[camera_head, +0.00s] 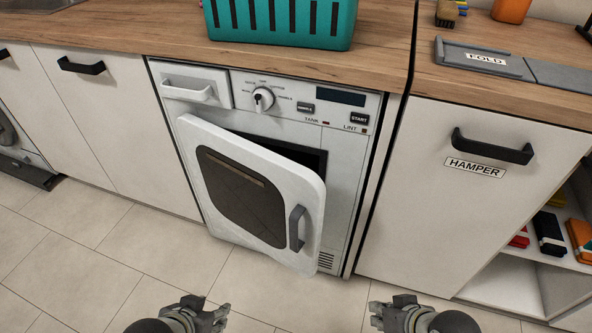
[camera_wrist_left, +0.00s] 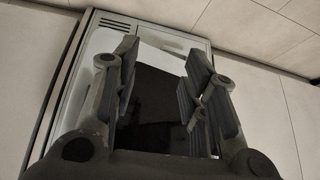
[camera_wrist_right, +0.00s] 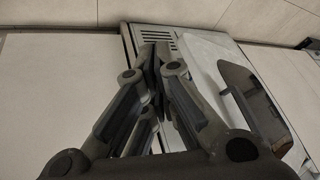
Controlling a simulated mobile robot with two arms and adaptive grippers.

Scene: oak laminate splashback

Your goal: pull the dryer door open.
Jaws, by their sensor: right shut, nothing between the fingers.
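The white dryer (camera_head: 342,150) sits under the counter. Its door (camera_head: 312,176), with a dark window (camera_head: 240,195), stands ajar, swung out on the right side, with a dark gap behind its upper edge. The grey door handle (camera_head: 296,228) is near the door's right edge, with no gripper on it. My left gripper (camera_head: 222,312) is low in front of the door, apart from it; in the left wrist view its fingers (camera_wrist_left: 160,55) are spread and empty. My right gripper (camera_head: 377,313) is low, right of the door; in the right wrist view its fingertips (camera_wrist_right: 155,52) are together, holding nothing.
A teal basket (camera_head: 282,22) stands on the wooden counter (camera_head: 170,38) above the dryer. A hamper drawer (camera_head: 470,190) with a dark handle (camera_head: 492,148) is to the right, beside open shelves (camera_head: 545,245). The tiled floor (camera_head: 90,255) in front is clear.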

